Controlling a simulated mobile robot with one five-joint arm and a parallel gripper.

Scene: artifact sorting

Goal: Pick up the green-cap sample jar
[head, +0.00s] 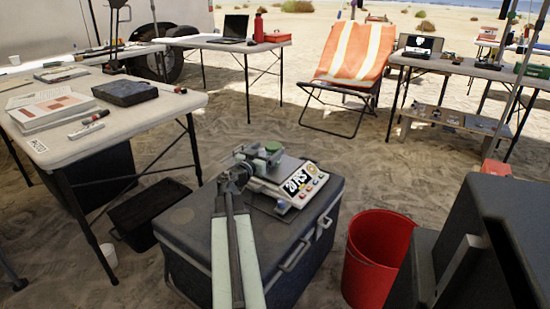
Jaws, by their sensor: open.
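A jar with a green cap (272,147) is near the far left of a grey device with a labelled panel (298,185), on top of a dark grey cooler box (190,225). Only its cap shows clearly; its body is mostly hidden behind my gripper. My gripper (262,158) is open at the end of my arm, close to the jar and just left of and below the cap in the picture. I cannot tell whether the jaws are around the jar or touching it.
A red bucket (375,262) stands right of the cooler. A table (165,115) with papers and a dark case is at left. An orange striped chair (352,55) and more tables are behind. Sand between them is open.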

